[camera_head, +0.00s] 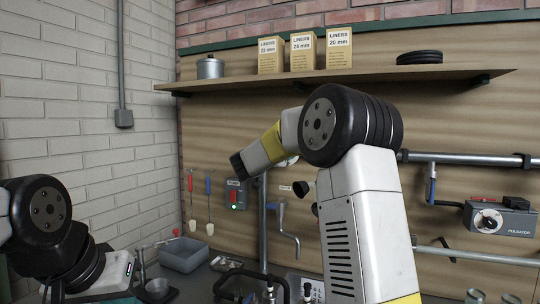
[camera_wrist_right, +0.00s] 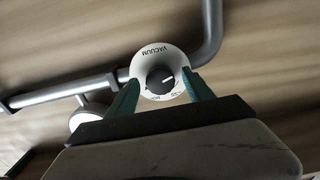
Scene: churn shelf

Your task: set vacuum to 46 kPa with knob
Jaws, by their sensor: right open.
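The vacuum knob (camera_wrist_right: 160,80) is black with a white pointer line, in the middle of a round white dial (camera_wrist_right: 148,61) marked VACUUM, upside down in the right wrist view. The pointer line points right and slightly up in that picture; the scale numbers are too small to read surely. My right gripper (camera_wrist_right: 160,90) is open, with one teal finger on each side of the knob, overlapping the dial's edges. I cannot tell whether the fingers touch it. In the head view my right arm hides the gripper's fingers. My left arm is at lower left; its fingers are not visible.
A white round gauge (camera_wrist_right: 86,116) on the pipe is partly behind a finger. A switch box (camera_head: 236,195) with a green light hangs on the panel. The pulsator box (camera_head: 499,218) is at right. A shelf (camera_head: 220,83) with boxes runs above; a cluttered counter lies below.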

